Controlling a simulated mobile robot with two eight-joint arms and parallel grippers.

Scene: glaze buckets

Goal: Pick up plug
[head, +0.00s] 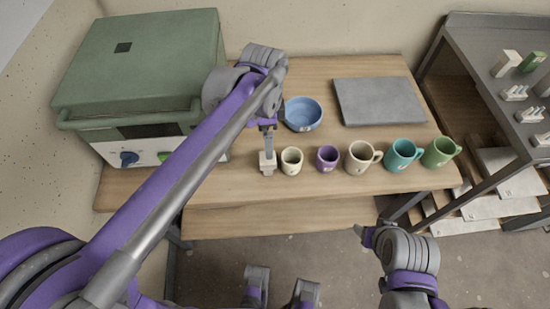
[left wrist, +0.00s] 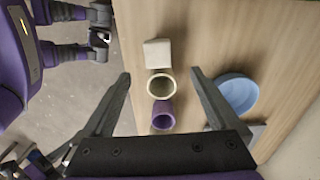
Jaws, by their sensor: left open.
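A small pale block (head: 267,163), which looks like the plug, stands on the wooden table near its front edge, just left of a cream cup. In the left wrist view the block (left wrist: 157,53) shows between the lines of my fingers, past their tips. My left gripper (head: 268,140) reaches down over the block, seen edge-on in the head view. In the left wrist view my left gripper (left wrist: 159,74) is open with nothing held. Whether a finger touches the block I cannot tell. My right gripper (head: 362,235) is low in front of the table, its jaws unclear.
Right of the block stand a cream cup (head: 291,161), a purple cup (head: 327,158) and several mugs in a row. A blue bowl (head: 302,114) and a grey slab (head: 379,101) lie behind. A green kiln (head: 140,65) stands left, a metal shelf (head: 480,62) right.

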